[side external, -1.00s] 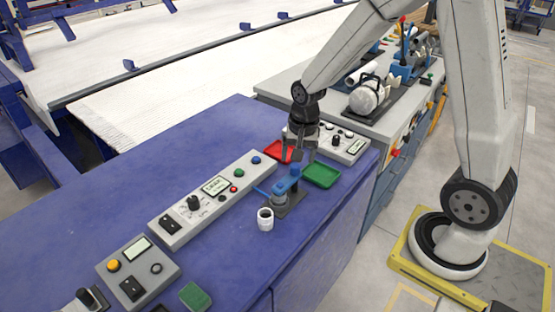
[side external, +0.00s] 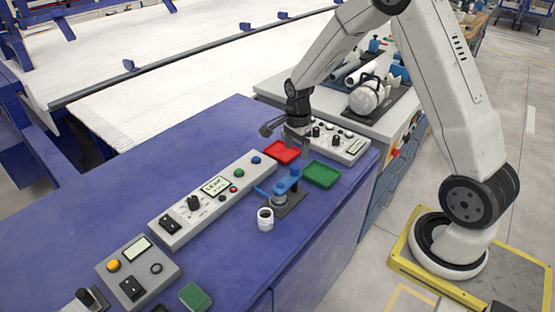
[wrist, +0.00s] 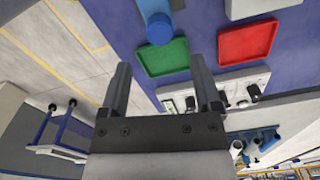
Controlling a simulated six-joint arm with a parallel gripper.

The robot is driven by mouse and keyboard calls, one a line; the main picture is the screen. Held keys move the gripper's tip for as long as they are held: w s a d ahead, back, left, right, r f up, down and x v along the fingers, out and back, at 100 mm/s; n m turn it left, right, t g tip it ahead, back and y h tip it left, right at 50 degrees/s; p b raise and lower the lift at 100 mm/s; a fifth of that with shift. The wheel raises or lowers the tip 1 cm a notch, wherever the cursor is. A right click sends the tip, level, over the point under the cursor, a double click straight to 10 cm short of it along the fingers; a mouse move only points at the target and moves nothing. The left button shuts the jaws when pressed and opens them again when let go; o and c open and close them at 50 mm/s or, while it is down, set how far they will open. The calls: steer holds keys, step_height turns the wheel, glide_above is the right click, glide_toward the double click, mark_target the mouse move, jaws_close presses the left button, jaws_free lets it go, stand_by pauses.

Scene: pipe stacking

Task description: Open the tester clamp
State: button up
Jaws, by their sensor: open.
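The tester clamp (side external: 285,188) is a blue fixture on a dark base on the blue bench, with a thin blue lever pointing left. Its blue top also shows at the upper edge of the wrist view (wrist: 160,26), where the rest is cut off. My gripper (side external: 299,150) is above and beyond the clamp in the side view, near the red and green trays, apart from the clamp. In the wrist view my gripper (wrist: 160,64) has its two fingers wide apart with nothing between them. I cannot tell whether the clamp is open or shut.
A green tray (side external: 322,174) and a red tray (side external: 282,152) lie by the clamp. A white cup (side external: 265,219) stands in front of it. A long control panel (side external: 214,200) lies left, and another panel (side external: 340,143) lies behind.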

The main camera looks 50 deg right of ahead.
mark_target(295, 165)
steer(key=shift+f, duration=3.7)
